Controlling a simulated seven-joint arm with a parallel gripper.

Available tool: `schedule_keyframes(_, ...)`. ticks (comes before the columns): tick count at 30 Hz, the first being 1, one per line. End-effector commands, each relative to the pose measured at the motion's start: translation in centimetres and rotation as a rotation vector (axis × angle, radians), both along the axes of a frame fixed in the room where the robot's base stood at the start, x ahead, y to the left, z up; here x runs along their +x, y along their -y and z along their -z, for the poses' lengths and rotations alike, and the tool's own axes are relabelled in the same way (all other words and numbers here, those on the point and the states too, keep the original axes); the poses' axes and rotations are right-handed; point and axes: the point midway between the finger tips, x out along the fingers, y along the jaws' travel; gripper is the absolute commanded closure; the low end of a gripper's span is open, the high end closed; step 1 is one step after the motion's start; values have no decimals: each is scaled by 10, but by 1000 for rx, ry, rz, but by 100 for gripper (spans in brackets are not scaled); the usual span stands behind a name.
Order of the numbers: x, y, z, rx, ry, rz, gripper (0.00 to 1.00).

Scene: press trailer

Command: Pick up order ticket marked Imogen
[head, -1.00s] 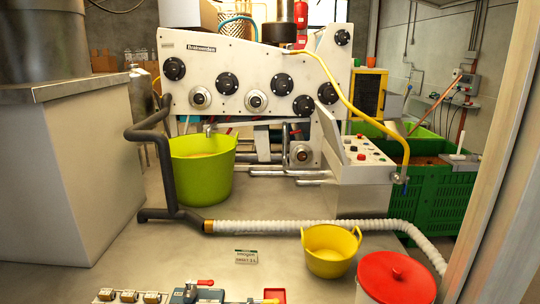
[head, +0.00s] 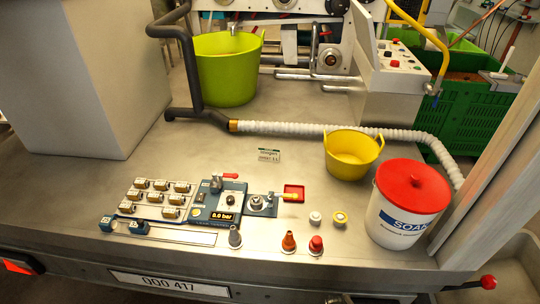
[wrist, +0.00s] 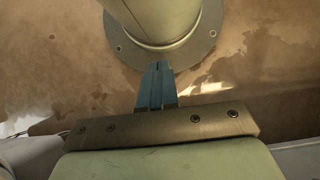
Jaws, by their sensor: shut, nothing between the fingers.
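The order ticket marked Imogen (head: 268,155) is a small white card with a dark top strip. In the head view it lies on the metal deck, left of the small yellow tub and in front of the white ribbed hose. My gripper (wrist: 157,66) shows only in the wrist view, with its blue fingers together and nothing between them. Behind the fingers are a round grey flange with a pale column and a stained brown surface. The ticket does not show in the wrist view, so I cannot tell the distance from gripper to ticket.
The yellow tub (head: 352,152), red-lidded white bucket (head: 405,205) and ribbed hose (head: 330,130) stand right of and behind the ticket. A blue control unit (head: 218,207), small labelled blocks (head: 155,197) and several fittings (head: 289,242) are at the front. Deck left of the ticket is clear.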

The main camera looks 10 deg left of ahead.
Motion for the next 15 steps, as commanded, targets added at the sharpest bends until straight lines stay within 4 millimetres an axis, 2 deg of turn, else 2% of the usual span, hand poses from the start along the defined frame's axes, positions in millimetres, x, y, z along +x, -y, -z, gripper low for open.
schedule_keyframes(14,0,0,0,0,0,0,100)
schedule_keyframes(15,0,0,0,0,0,0,96)
